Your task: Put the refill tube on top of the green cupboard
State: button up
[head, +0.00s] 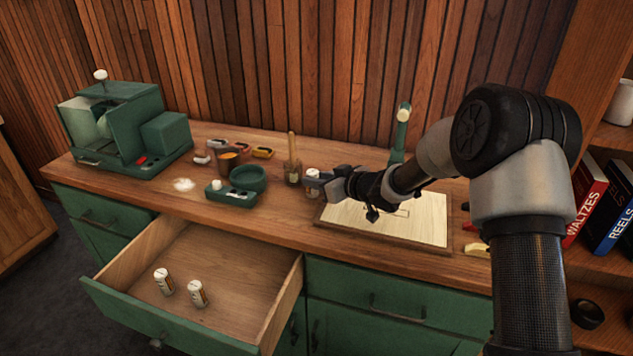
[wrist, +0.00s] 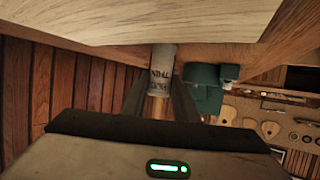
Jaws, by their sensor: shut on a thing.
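A small pale refill tube with dark lettering (wrist: 162,68) stands between the fingers of my gripper (wrist: 162,105) in the wrist view. My gripper (head: 317,186) is shut on it. In the head view the tube's pale top (head: 312,172) shows just beyond the fingers, over the wooden top of the green cupboard (head: 285,222), left of the pale board. I cannot tell whether its base touches the wood. Two similar white tubes, one (head: 163,281) left of the other (head: 198,293), stand in the open drawer (head: 235,285) of the cupboard.
A pale board (head: 425,222) lies under my forearm. A brush in a jar (head: 292,170), a green bowl (head: 248,178) and a green tray (head: 232,196) stand left of my gripper. A green machine (head: 125,125) fills the far left. Bare wood lies along the front edge.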

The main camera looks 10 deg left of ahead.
jog(key=shift+f, duration=0.15)
jog(key=o, duration=1.1)
